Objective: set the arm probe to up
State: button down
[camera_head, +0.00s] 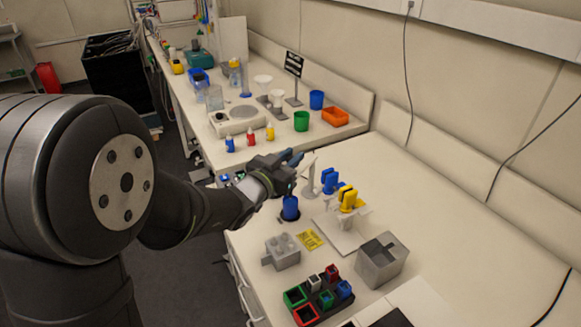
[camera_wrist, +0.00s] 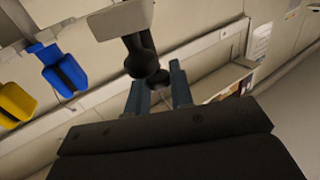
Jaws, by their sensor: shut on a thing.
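My gripper (camera_head: 293,158) is above the near bench, beside a pale slanted piece (camera_head: 309,176) that looks like part of the arm probe. In the wrist view, my two blue-grey fingertips (camera_wrist: 160,84) stand on either side of a dark rounded knob. The knob belongs to a dark stem (camera_wrist: 140,45) that joins a pale bar (camera_wrist: 120,17), which I take as the arm probe. My gripper is shut on it. The exact contact is partly hidden. A blue vessel (camera_head: 290,208) stands upright just below my gripper.
Blue (camera_head: 329,181) and yellow (camera_head: 347,197) clip-like pieces stand close to the right of the probe. A grey block (camera_head: 281,252), a grey box (camera_head: 381,260) and a dark rack (camera_head: 318,296) with coloured cups are nearer. The bench at right is mostly clear.

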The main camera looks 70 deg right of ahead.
jog(key=c, duration=1.3)
grip_release()
jog(key=v, duration=1.7)
jog(key=shift+a, duration=0.25)
jog(key=shift+d+r, duration=0.1)
jog(key=x, duration=1.7)
jog(key=shift+d, duration=0.2)
jog(key=shift+a, duration=0.15)
